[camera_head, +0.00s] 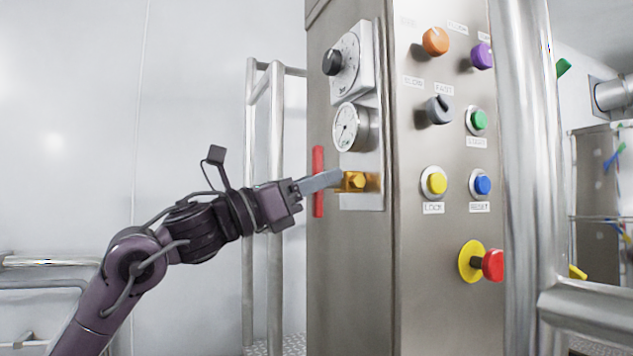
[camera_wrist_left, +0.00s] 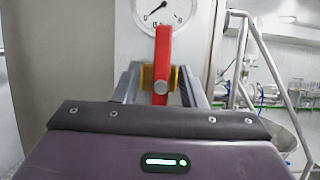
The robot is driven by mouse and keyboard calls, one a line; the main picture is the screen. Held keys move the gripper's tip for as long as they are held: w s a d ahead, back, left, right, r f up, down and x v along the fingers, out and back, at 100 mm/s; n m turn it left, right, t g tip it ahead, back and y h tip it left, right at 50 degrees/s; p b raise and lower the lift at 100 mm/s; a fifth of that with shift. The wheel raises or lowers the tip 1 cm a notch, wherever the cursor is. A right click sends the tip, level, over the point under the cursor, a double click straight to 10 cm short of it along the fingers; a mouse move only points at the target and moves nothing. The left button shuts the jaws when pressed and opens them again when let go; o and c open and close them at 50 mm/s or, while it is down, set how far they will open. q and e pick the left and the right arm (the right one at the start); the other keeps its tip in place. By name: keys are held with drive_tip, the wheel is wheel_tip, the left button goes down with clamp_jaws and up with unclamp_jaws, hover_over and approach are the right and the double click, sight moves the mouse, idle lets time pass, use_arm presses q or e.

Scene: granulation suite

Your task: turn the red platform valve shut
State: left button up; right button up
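The red valve handle (camera_head: 318,161) stands upright in front of the brass valve body (camera_head: 357,181) on the cabinet's left face. In the wrist view the red handle (camera_wrist_left: 163,48) runs vertically, with the brass body (camera_wrist_left: 149,77) behind it. My left gripper (camera_head: 330,181) reaches the valve from the left, and a grey finger hides the handle's middle in the head view. In the wrist view the fingers of my left gripper (camera_wrist_left: 160,84) are apart, one on each side of the handle, with visible gaps. My right gripper is not in view.
A pressure gauge (camera_head: 350,127) and a black-knob dial (camera_head: 345,63) sit above the valve. The front panel (camera_head: 430,290) carries buttons and a red emergency stop (camera_head: 492,265). Steel rails (camera_head: 276,170) stand behind my left arm; a thick pipe (camera_head: 530,150) stands at right.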

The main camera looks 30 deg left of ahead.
use_arm(q)
drive_tip(key=shift+f, duration=0.1)
drive_tip(key=shift+s+f, duration=0.1)
drive_tip(key=shift+f, duration=0.05)
drive_tip(key=b+v, duration=0.5)
drive_tip(key=v, duration=0.2)
drive_tip(key=shift+s+a+b, duration=0.15)
drive_tip(key=shift+s+b, duration=0.05)
drive_tip(key=shift+b, duration=0.15)
